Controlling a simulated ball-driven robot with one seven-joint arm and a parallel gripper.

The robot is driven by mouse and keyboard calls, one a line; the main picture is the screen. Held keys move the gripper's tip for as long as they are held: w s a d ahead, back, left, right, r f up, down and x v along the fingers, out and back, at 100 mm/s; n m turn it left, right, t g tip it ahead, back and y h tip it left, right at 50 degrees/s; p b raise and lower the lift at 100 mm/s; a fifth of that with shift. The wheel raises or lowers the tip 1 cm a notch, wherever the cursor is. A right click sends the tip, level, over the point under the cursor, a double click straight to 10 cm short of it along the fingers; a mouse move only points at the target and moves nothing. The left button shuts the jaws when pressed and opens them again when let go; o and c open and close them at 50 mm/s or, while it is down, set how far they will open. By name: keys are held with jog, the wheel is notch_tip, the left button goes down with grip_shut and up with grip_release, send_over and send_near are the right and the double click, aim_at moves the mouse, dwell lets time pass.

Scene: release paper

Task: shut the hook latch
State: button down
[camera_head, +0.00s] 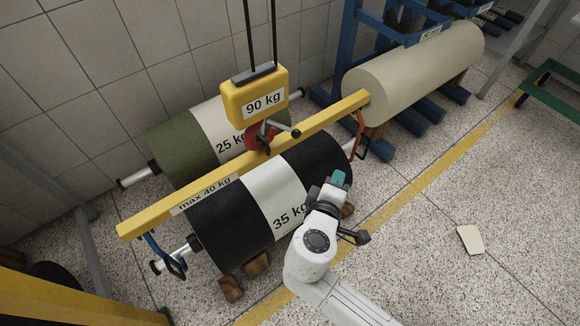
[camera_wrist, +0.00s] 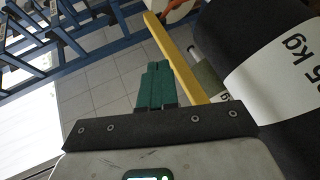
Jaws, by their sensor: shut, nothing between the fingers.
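The yellow hoist block (camera_head: 258,95), marked 90 kg, hangs on two dark cables. Its red hook (camera_head: 259,137) holds the yellow lifting beam (camera_head: 318,122) near its middle.
A green roll marked 25 kg (camera_head: 178,146) lies behind the beam. A blue hook (camera_head: 172,262) hangs at the beam's left end and an orange hook (camera_head: 358,140) at its right. A beige roll (camera_head: 415,75) rests on a blue rack. The right floor is mostly clear.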

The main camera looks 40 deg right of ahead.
jog(key=w+a+f+n+t+h+b, duration=0.1)
jog(key=w+a+f+n+t+b, duration=0.1)
jog(key=w+a+n+t+b, duration=0.3)
jog(key=w+a+f+n+t+b, duration=0.2)
jog(key=a+f+n+t+b, duration=0.1)
jog(key=a, duration=0.4)
jog(key=s+d+r+b+x, duration=0.1)
jog(key=s+b+x, duration=0.1)
jog(key=x, duration=1.1)
jog(key=shift+d+r+t+b, duration=0.3)
jog(key=shift+d+r, duration=0.05)
